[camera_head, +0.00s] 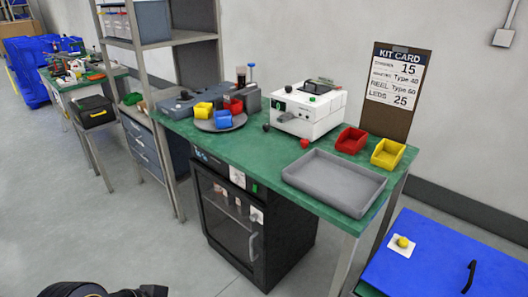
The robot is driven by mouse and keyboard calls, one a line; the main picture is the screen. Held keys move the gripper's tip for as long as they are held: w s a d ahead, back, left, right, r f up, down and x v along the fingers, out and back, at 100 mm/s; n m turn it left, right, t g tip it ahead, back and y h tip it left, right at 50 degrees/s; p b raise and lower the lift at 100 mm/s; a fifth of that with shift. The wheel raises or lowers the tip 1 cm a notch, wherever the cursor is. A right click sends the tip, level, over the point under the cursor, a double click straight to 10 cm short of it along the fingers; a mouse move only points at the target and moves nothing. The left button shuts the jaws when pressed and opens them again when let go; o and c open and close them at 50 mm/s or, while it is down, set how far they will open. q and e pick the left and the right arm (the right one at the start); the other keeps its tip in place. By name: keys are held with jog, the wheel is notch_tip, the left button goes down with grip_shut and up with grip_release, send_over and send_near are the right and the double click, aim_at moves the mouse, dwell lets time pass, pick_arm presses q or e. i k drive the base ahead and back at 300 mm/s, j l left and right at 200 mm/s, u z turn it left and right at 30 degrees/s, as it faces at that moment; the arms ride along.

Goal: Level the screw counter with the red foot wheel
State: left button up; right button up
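The screw counter (307,110) is a white box-shaped machine with a dark opening and a black handle-like part on top, standing toward the right of the green-topped bench. A small red wheel (304,143), which looks like the red foot wheel, shows low at its front right corner. A dark round knob (266,127) sits low at its front left. I cannot tell from here whether the counter is tilted. Dark parts of my own arm show at the bottom left edge, well away from the counter. Neither gripper's fingertips can be made out.
A grey tray (334,180) lies right of the counter, with red (351,140) and yellow (388,153) bins behind it. A round turntable with coloured bins (222,123) stands left. A kit card board (396,88) leans at the back. A blue surface (440,260) fills the lower right.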

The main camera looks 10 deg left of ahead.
aim_at(305, 143)
jog(key=i+j+z, duration=0.15)
jog(key=i, duration=0.4)
jog(key=i+j+z, duration=0.1)
jog(key=i, duration=0.45)
